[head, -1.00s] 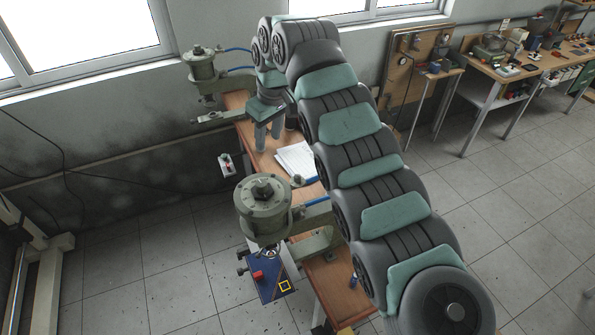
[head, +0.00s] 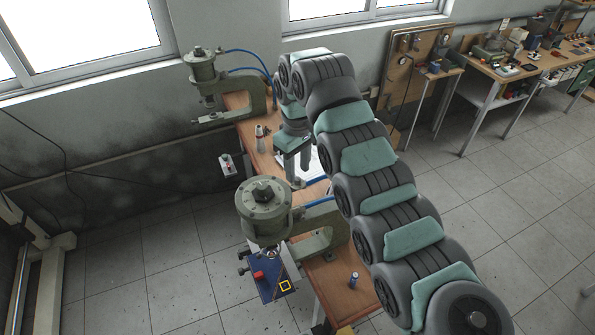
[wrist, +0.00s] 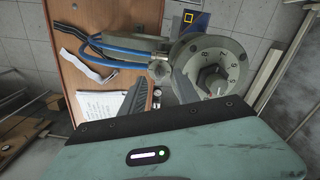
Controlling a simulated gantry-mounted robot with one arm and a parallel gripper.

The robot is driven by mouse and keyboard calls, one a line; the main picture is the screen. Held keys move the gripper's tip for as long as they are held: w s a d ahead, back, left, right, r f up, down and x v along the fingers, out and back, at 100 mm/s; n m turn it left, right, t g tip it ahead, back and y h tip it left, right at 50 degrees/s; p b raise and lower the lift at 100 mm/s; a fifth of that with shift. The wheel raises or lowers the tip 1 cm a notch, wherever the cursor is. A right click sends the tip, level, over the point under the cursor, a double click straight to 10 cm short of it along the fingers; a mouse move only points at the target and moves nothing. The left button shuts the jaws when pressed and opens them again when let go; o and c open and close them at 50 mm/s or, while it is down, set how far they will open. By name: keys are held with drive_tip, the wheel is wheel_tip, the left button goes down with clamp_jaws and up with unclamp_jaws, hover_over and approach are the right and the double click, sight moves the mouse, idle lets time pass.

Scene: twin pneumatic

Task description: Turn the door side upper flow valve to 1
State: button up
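Two green-grey presses stand at the bench. The near press (head: 264,222) carries a dark knob (head: 263,190) on top of its cylinder. In the wrist view this knob (wrist: 212,82) sits in a pale numbered dial (wrist: 232,63); its setting is too small to read. The far press (head: 203,75) stands by the window, with a similar top. I cannot tell which press is on the door side. My gripper (head: 297,164) hangs over the bench behind the near press, its two fingers apart, touching nothing.
Blue hoses (wrist: 120,48) run to the near press. White papers (wrist: 100,110) lie on the wooden bench (wrist: 70,35). A bottle (head: 260,139) stands on the bench left of my gripper. A small blue bottle (head: 354,281) stands at the bench's near end.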

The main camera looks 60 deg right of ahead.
sight(298, 181)
drive_tip(key=shift+f+p, duration=0.45)
drive_tip(key=shift+f, duration=0.95)
clamp_jaws()
